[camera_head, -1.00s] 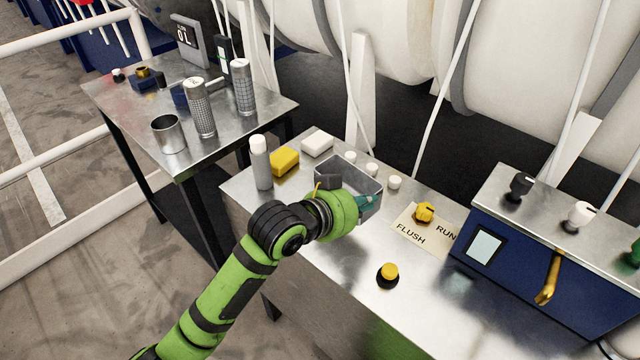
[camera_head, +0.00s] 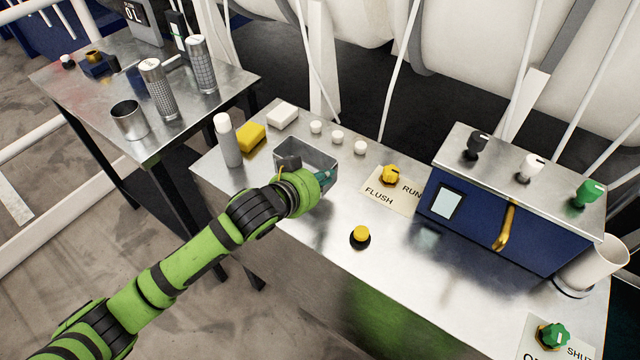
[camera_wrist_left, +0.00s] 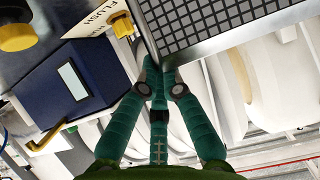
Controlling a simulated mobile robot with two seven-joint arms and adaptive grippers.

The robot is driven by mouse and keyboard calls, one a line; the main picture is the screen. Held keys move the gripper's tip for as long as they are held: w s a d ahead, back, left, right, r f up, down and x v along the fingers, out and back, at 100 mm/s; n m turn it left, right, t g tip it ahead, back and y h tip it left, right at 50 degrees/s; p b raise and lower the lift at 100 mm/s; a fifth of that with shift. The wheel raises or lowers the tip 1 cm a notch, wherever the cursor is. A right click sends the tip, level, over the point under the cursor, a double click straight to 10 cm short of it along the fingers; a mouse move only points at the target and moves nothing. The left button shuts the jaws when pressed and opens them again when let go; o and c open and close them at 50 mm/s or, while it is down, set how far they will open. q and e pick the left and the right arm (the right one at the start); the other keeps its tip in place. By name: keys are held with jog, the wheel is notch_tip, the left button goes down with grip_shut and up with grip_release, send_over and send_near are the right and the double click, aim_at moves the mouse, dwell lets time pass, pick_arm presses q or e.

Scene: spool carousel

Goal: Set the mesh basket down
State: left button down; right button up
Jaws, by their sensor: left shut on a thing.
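The mesh basket (camera_head: 292,146) is a grey metal open box over the back left part of the steel counter (camera_head: 300,237), beside the small white caps. In the left wrist view its perforated face (camera_wrist_left: 225,22) and plain metal rim fill the top. My left gripper (camera_head: 326,177) reaches it from the front, its teal fingers shut on the basket's near right wall. The fingertips also show meeting at the basket edge in the left wrist view (camera_wrist_left: 160,84). My forearm hides part of the basket's near side. I cannot tell whether its bottom touches the counter. My right gripper is out of view.
A white-capped bottle (camera_head: 228,141), yellow sponge (camera_head: 251,137) and white block (camera_head: 283,115) stand left of the basket. Several white caps (camera_head: 337,137) sit behind. A yellow knob (camera_head: 390,175), yellow button (camera_head: 360,236) and blue control box (camera_head: 485,215) are right. The front counter is mostly clear.

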pick_arm(q)
jog(key=shift+a+f, duration=0.2)
jog(key=shift+f+p, duration=0.4)
jog(key=shift+f, duration=1.55)
jog(key=shift+f, duration=0.15)
jog(key=c, duration=1.4)
grip_release()
jog(key=b+v, duration=0.1)
jog(key=v, duration=1.1)
